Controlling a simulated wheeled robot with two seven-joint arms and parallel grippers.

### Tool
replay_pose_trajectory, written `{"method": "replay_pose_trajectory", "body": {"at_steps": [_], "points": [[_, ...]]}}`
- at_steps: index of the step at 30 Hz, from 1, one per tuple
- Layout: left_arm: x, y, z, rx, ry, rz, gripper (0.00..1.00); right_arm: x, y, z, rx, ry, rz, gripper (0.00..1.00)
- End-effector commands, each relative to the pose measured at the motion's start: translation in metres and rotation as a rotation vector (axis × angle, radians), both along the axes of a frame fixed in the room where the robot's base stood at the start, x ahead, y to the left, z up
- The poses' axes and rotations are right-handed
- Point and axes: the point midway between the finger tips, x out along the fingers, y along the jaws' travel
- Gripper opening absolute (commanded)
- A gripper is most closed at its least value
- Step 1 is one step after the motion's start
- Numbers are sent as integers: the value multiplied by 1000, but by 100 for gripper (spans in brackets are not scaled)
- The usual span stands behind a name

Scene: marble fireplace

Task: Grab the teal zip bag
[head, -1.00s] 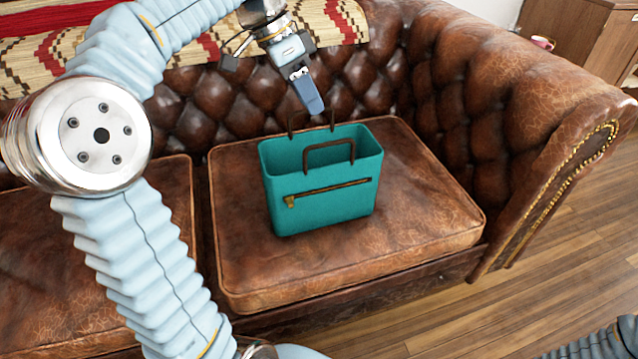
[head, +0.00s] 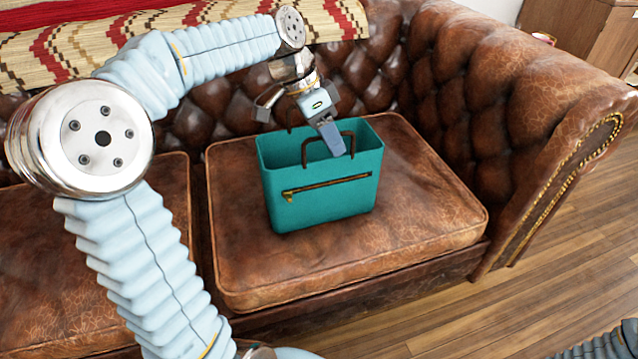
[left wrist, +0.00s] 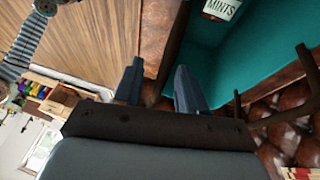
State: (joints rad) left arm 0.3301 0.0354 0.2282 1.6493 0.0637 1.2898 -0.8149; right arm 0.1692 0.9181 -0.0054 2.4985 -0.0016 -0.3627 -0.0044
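The teal zip bag (head: 325,200) stands upright and open-topped on the right seat cushion, with a brown zip across its front and two brown loop handles. My left gripper (head: 337,145) is over the bag's opening, at the near handle (head: 308,150). In the left wrist view its two fingers (left wrist: 160,88) are apart, and a dark handle strap (left wrist: 172,45) shows in the gap between them; I cannot tell whether it touches either finger. A container marked MINTS (left wrist: 221,8) shows inside the bag. My right gripper is not in view.
The brown leather sofa's tufted backrest (head: 220,105) rises behind the bag, and its armrest (head: 560,120) stands to the right. A patterned blanket (head: 60,45) drapes over the back. The cushion (head: 420,200) around the bag is clear.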

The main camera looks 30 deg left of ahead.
Motion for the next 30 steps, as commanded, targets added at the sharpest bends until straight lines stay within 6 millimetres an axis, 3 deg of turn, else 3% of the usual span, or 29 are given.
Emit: {"method": "replay_pose_trajectory", "body": {"at_steps": [1,8,23,30], "points": [[0,0,0,0,0,0,34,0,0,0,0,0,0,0],[0,0,0,0,0,0,0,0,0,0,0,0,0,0],[0,0,3,0,-2,0,0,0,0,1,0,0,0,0],[1,0,22,1,-3,-1,0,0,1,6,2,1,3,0]]}}
